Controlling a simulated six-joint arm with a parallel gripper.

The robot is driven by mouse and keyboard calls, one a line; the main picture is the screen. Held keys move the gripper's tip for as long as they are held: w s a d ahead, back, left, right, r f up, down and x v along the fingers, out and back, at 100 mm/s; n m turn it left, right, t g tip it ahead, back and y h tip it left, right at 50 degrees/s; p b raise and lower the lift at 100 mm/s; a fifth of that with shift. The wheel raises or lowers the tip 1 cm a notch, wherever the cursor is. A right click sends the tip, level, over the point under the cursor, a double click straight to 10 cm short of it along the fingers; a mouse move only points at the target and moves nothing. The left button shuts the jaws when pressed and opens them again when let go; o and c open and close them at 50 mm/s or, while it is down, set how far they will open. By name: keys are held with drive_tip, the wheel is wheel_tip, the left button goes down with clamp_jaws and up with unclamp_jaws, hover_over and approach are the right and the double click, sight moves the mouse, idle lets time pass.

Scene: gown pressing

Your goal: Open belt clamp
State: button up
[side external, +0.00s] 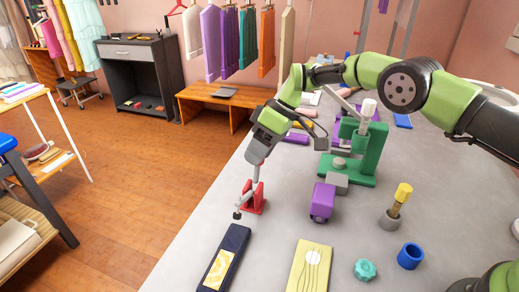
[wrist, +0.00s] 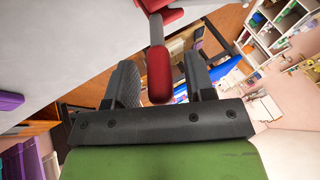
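The belt clamp (side external: 252,198) is a small red toggle clamp at the left edge of the grey table in the side external view. A grey arm with a black pad sticks out to its lower left. My gripper (side external: 258,160) points down just above the clamp. In the wrist view the clamp's red-tipped handle (wrist: 159,75) lies between the two dark fingers of my gripper (wrist: 160,68). Gaps show on both sides of the handle, so the gripper is open around it and not pressing on it. The handle's far side is hidden.
A green press (side external: 368,150) and a purple block (side external: 322,202) stand right of the clamp. A dark blue block (side external: 236,240) and a yellow board (side external: 300,268) lie in front. A blue ring (side external: 410,256) and a teal knob (side external: 365,270) are at front right.

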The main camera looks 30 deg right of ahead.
drive_tip(key=shift+r, duration=0.1)
drive_tip(key=v, duration=0.9)
drive_tip(key=shift+d+r, duration=0.2)
drive_tip(key=shift+r, duration=0.15)
drive_tip(key=shift+s+a, duration=0.15)
drive_tip(key=shift+a, duration=0.05)
drive_tip(key=c, duration=0.6)
drive_tip(key=s+a+h, duration=0.1)
drive_tip(key=h, duration=0.1)
drive_tip(key=s+a+t+h, duration=0.1)
drive_tip(key=s+a+h, duration=0.1)
drive_tip(key=s+a+r+m+h, duration=0.1)
drive_tip(key=s+h, duration=0.1)
drive_tip(key=shift+a+t, duration=0.35)
drive_tip(key=shift+t, duration=0.05)
clamp_jaws()
drive_tip(key=s+a+r+n+t+h, duration=0.1)
drive_tip(key=s+a+r+t, duration=0.2)
drive_tip(key=s+a+t, duration=0.15)
hover_over(257, 179)
drive_tip(key=shift+g, duration=0.25)
drive_tip(key=shift+f, duration=4.95)
